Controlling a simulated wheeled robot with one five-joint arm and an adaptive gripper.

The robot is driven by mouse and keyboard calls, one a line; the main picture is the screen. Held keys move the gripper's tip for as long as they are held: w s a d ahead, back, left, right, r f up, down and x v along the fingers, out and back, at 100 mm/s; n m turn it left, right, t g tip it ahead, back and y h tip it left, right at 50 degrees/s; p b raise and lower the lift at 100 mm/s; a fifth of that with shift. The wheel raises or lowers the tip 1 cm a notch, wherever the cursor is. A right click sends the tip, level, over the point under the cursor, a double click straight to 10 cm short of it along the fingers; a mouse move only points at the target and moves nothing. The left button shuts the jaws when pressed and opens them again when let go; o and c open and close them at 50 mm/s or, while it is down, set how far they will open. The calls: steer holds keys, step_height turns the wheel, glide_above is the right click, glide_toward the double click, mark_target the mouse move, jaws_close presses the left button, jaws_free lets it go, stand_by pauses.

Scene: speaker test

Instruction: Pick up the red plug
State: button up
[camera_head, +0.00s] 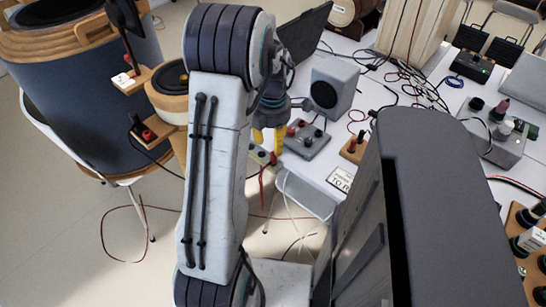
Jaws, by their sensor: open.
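My gripper (268,147) has yellow fingers that point down over the left end of the white table. It looks open, with a gap between the fingers. A red lead hangs down below that block. I cannot tell whether the fingers touch the plug. My own arm hides part of the area to the left of the gripper.
A wooden block with a red top (353,149) is farther right. Tangled cables (405,80) lie behind. A large drum (80,95) stands left.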

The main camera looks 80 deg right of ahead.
mark_target(274, 157)
steer(key=shift+f+n, duration=0.15)
steer(key=shift+n, duration=0.45)
steer(key=shift+f, duration=0.25)
steer(key=shift+s+d+f+b, duration=0.1)
steer(key=shift+f+b, duration=0.05)
steer(key=shift+f, duration=1.5)
steer(key=shift+s+f+b, duration=0.1)
steer(key=shift+f+b, duration=0.05)
steer(key=shift+f, duration=1.5)
steer(key=shift+c, duration=0.3)
jaws_close()
